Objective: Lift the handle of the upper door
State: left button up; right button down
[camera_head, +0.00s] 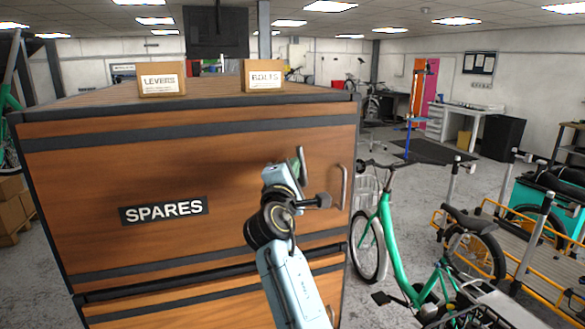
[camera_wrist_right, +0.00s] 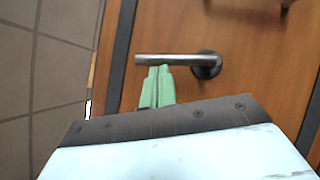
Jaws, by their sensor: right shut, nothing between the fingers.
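The upper door (camera_head: 100,165) is the brown wooden front labelled SPARES. Its silver bar handle (camera_head: 344,187) stands upright near the door's right edge. In the right wrist view the handle (camera_wrist_right: 165,60) is a metal bar with a dark round mount at its right end. My right gripper (camera_head: 300,165) is in front of the door, left of the handle in the head view. In the wrist view its green fingertips (camera_wrist_right: 157,85) are shut together with nothing between them, close beside the bar's free end; I cannot tell whether they touch it. My left gripper is not in view.
A LEVERS box (camera_head: 161,84) and a BOLTS box (camera_head: 264,80) stand on the cabinet top (camera_head: 210,92). A lower door (camera_head: 190,310) sits below. A green bike (camera_head: 392,250) stands just right of the cabinet, with a yellow-railed platform (camera_head: 540,265) farther right.

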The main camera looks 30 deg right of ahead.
jog(key=s+a+f+b, duration=0.1)
jog(key=s+a+b, duration=0.1)
jog(key=a, duration=0.3)
jog(key=s+a+b, duration=0.1)
jog(key=s+a, duration=0.3)
jog(key=a, duration=0.2)
jog(key=shift+s+f+b, duration=0.35)
jog(key=shift+s, duration=0.05)
jog(key=shift+a, duration=0.1)
